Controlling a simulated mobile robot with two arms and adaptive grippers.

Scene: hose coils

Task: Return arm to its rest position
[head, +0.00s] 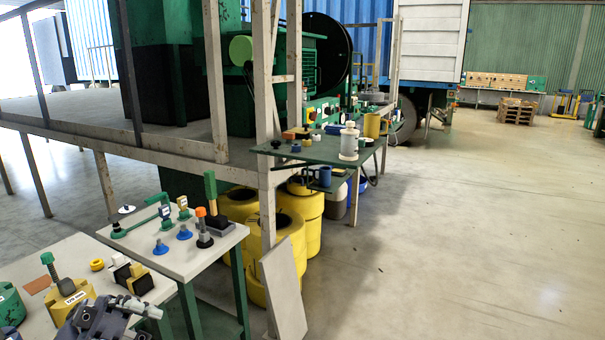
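My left gripper (105,318) shows at the bottom left edge, over the front corner of the near white-topped table (72,252). It is dark grey and cut off by the frame's lower edge. Its fingertips are small and overlapped, so I cannot tell whether it is open or shut. It is close to a yellow block (76,299) with a white label and to a black and yellow piece (133,278). I cannot tell whether it touches either. My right gripper is not in view.
A second white-topped table (165,262) holds a green-handled tool (212,190) and blue knobs. A grey panel (283,290) leans there. A green bench (325,150) stands behind. The floor on the right (470,230) is clear.

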